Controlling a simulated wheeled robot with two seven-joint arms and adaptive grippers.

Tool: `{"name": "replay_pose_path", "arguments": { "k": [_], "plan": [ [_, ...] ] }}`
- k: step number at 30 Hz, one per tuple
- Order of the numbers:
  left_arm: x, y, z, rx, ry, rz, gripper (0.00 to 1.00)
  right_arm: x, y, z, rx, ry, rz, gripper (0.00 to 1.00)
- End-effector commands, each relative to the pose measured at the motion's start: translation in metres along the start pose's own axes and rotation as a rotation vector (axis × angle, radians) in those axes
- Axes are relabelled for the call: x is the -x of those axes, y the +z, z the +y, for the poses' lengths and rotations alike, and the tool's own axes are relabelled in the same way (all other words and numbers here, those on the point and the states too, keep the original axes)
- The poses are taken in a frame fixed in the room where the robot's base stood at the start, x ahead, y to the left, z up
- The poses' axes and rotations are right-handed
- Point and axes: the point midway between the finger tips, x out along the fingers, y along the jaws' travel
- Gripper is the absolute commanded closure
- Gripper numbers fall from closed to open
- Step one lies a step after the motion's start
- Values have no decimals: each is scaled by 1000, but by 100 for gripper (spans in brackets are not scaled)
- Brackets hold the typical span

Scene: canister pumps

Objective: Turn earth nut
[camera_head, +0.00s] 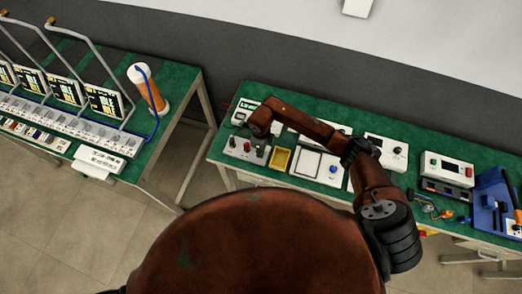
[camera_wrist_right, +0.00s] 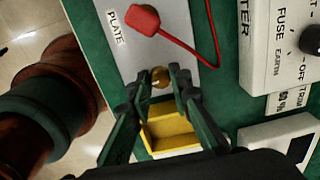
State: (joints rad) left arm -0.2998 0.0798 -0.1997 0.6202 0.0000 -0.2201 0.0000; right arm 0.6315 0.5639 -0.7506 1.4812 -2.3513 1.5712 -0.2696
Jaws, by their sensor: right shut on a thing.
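The earth nut (camera_wrist_right: 160,74), a small brass-coloured round piece, sits on the pale grey plate (camera_wrist_right: 181,22) in the right wrist view. My right gripper (camera_wrist_right: 160,83) has its two dark fingertips closed around the nut from the lower side. The nut is partly hidden between the tips. A red plug (camera_wrist_right: 142,19) with a red cable lies on the same plate, beyond the nut. In the head view my right arm reaches leftward over the bench, and its gripper and the nut are not clearly visible. My left gripper does not show.
A yellow tray (camera_wrist_right: 170,131) lies beneath my fingers; it also shows in the head view (camera_head: 280,158). A white box (camera_wrist_right: 285,40) marked FUSE and EARTH stands to the right. The green bench (camera_head: 440,148) holds several instruments. Another bench with displays (camera_head: 104,101) stands left across a gap.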

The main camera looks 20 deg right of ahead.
Motion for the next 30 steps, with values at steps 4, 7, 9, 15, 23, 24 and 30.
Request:
{"name": "replay_pose_path", "arguments": {
  "k": [4, 7, 9, 15, 23, 24, 30],
  "plan": [
    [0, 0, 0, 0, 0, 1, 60, 0, 0, 0, 0, 0, 2, 80],
    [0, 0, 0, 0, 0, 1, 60, 0, 0, 0, 1, 0, 1, 74],
    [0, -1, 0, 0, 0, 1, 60, 0, 0, 0, 1, 0, 1, 69],
    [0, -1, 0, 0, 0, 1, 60, 0, 0, 0, 1, 0, 1, 64],
    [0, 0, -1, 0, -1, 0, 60, 9, 0, 0, 3, -1, -1, 64],
    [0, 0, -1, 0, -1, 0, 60, 14, 1, -1, 3, -2, -2, 64],
    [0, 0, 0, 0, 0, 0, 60, 54, 1, -1, 3, -4, -2, 64]
  ]
}}
